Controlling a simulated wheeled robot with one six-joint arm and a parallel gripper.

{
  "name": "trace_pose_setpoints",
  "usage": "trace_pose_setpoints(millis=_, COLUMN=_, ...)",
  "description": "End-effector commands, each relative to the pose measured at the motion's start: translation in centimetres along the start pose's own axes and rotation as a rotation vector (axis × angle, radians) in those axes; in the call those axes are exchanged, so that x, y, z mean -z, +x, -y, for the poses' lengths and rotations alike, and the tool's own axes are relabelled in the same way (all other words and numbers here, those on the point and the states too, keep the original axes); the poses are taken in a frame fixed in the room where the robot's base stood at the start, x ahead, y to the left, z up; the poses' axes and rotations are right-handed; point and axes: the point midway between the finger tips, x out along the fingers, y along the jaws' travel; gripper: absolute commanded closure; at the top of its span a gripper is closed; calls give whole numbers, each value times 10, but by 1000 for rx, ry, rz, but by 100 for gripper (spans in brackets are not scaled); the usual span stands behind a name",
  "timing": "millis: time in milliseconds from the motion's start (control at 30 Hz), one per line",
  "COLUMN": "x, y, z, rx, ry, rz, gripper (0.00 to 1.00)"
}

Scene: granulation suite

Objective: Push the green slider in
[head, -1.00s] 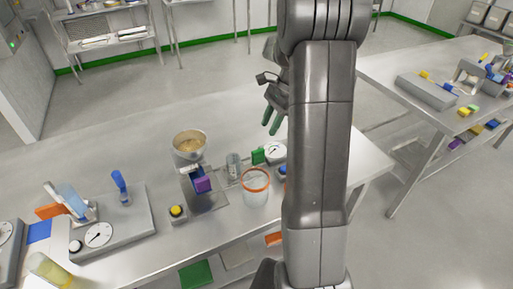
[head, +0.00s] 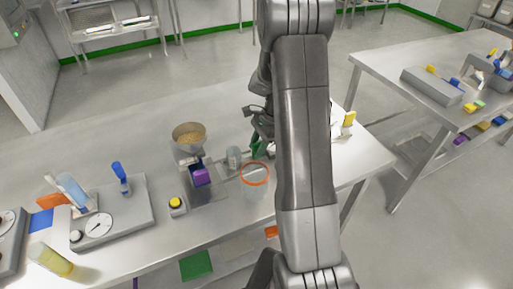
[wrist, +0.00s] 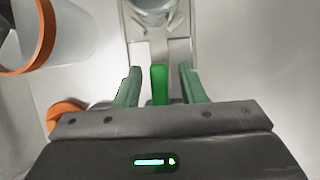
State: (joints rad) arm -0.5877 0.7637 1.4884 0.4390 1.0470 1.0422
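The green slider (wrist: 159,84) is an upright green tab at the near end of a grey track (wrist: 155,52) in the wrist view. My gripper (wrist: 160,78) is open, with one green finger on each side of the tab. A gap shows between the tab and each finger. In the head view my gripper (head: 257,146) is low over the bench, partly behind my arm, and the slider cannot be told apart from the green fingers there.
A clear jar with an orange rim (head: 255,175) stands close beside the gripper; it also shows in the wrist view (wrist: 38,38).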

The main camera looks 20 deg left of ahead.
Motion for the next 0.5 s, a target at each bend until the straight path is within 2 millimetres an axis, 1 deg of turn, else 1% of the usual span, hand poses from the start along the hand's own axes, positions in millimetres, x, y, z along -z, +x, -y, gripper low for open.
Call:
trace_pose_setpoints(millis=133, x=0, y=8, z=0, rx=0, ry=0, rz=0, gripper=64)
trace_pose_setpoints(millis=400, x=0, y=9, z=0, rx=1, ry=0, rz=0, gripper=64)
trace_pose_setpoints(millis=467, x=0, y=9, z=0, rx=1, ry=0, rz=0, gripper=75)
trace_pose_setpoints(millis=500, x=0, y=9, z=0, rx=1, ry=0, rz=0, gripper=83)
